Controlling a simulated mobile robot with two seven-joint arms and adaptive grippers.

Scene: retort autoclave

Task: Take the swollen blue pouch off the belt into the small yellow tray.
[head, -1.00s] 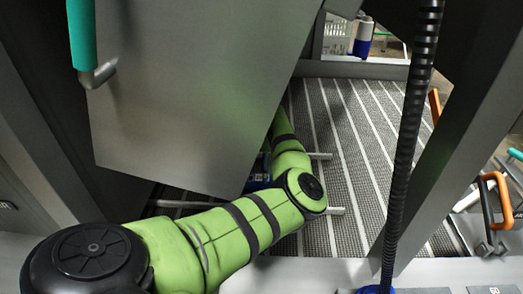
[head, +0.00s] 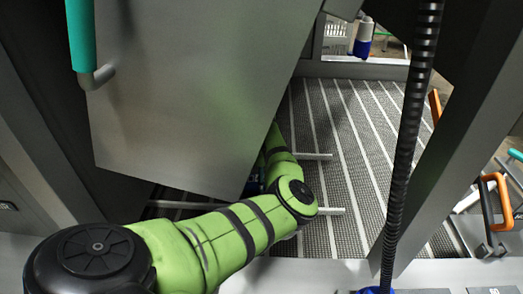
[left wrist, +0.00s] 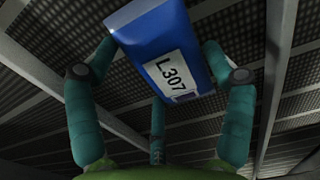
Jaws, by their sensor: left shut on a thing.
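A blue pouch (left wrist: 150,28) with a white label reading L307 sits between the teal fingers of my left gripper (left wrist: 160,58) in the left wrist view. The fingers are closed around its sides. In the head view my left arm reaches behind a large grey metal panel, and the gripper's fingers are hidden there. A small dark blue patch (head: 254,186) shows beside the arm at the panel's lower edge; I cannot tell if it is the pouch. A grey mesh surface with pale strips, seemingly the belt (head: 352,150), lies beyond. The yellow tray and my right gripper are not seen.
The grey panel (head: 190,80) with a teal handle (head: 82,35) hangs close above my left arm. A black corrugated hose (head: 405,150) and a slanted grey post (head: 450,150) stand to the right. An orange handle (head: 490,205) is at the far right.

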